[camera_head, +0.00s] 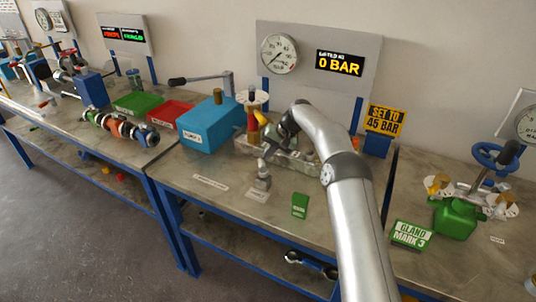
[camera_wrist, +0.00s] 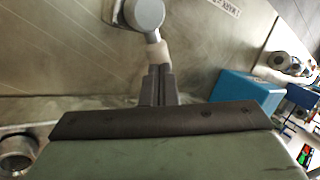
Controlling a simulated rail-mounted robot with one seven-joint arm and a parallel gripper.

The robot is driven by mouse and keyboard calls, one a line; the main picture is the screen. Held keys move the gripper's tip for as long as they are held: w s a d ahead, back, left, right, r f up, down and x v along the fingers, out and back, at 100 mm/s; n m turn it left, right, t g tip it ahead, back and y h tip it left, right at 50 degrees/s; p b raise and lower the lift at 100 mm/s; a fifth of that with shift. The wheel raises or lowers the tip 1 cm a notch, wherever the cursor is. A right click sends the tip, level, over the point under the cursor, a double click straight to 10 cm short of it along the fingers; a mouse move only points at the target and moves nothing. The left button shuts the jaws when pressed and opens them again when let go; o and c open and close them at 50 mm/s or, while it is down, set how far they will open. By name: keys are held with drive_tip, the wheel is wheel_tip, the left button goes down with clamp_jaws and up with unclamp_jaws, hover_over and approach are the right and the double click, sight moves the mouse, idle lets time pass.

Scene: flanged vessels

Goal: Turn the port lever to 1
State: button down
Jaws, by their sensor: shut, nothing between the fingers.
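My gripper (camera_head: 267,150) is low over the front of the metal valve block (camera_head: 307,166) on the middle bench. In the wrist view its two dark fingers (camera_wrist: 158,78) are together with nothing between them. Right beyond their tips is a small pale stem on a grey round-topped fitting (camera_wrist: 145,14); I cannot tell whether they touch it. The fitting also shows in the head view (camera_head: 262,182), standing on the bench before the block. I cannot make out the port lever or its number marks for certain; my wrist hides part of the block.
A blue box (camera_head: 212,124) stands left of the block, with a long-handled lever (camera_head: 200,80) behind. A gauge (camera_head: 280,54) and a display reading 0 BAR (camera_head: 340,64) are on the back panel.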

drive_tip(key=shift+s+a+f, duration=0.15)
drive_tip(key=shift+f, duration=0.15)
